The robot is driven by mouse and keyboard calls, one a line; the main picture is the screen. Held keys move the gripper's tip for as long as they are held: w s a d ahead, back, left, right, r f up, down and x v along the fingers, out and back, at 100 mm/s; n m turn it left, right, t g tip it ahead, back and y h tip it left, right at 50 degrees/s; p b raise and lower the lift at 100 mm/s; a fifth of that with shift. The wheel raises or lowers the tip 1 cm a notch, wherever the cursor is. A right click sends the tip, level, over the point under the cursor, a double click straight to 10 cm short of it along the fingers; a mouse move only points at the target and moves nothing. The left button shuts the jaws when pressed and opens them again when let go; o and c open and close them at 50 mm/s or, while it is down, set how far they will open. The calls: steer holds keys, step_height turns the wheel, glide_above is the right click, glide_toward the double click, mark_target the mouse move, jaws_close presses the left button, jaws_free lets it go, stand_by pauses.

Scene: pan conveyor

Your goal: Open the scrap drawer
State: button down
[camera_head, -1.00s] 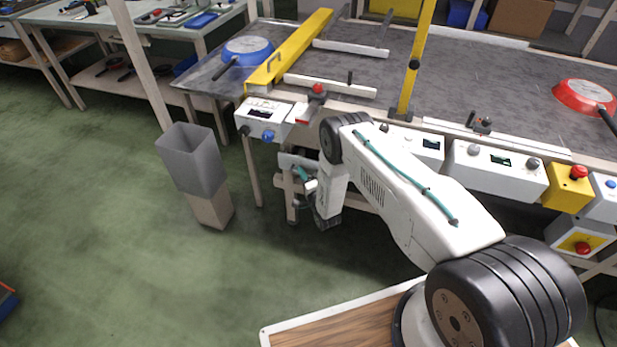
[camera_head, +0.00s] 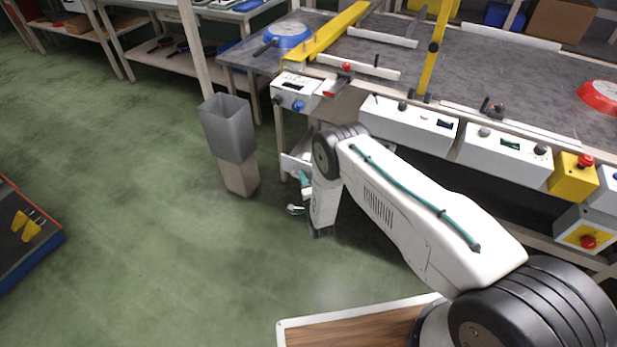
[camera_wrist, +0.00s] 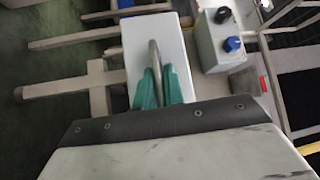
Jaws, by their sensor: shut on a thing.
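The scrap drawer's white face (camera_wrist: 170,35) shows in the wrist view, with a grey metal bar handle (camera_wrist: 154,52) along its middle. My gripper (camera_wrist: 157,86), with teal fingers, is shut on this handle, one finger on each side. In the head view my gripper (camera_head: 304,179) is small and partly hidden by my arm, under the left end of the conveyor table. A pale part of the drawer (camera_head: 290,163) shows beside it. How far the drawer is out of its housing I cannot tell.
A grey bin (camera_head: 228,128) on a wooden block stands left of my gripper. A control box (camera_head: 298,88) with a blue knob hangs above, on the conveyor's front edge. The green floor between is clear.

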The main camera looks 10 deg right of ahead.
steer(key=shift+s+a, duration=0.2)
steer(key=shift+a, duration=0.1)
steer(key=c, duration=1.5)
jaws_free()
steer(key=shift+d, duration=0.15)
steer(key=v, duration=0.7)
steer(key=shift+s+f, duration=0.1)
steer(key=shift+s, duration=0.25)
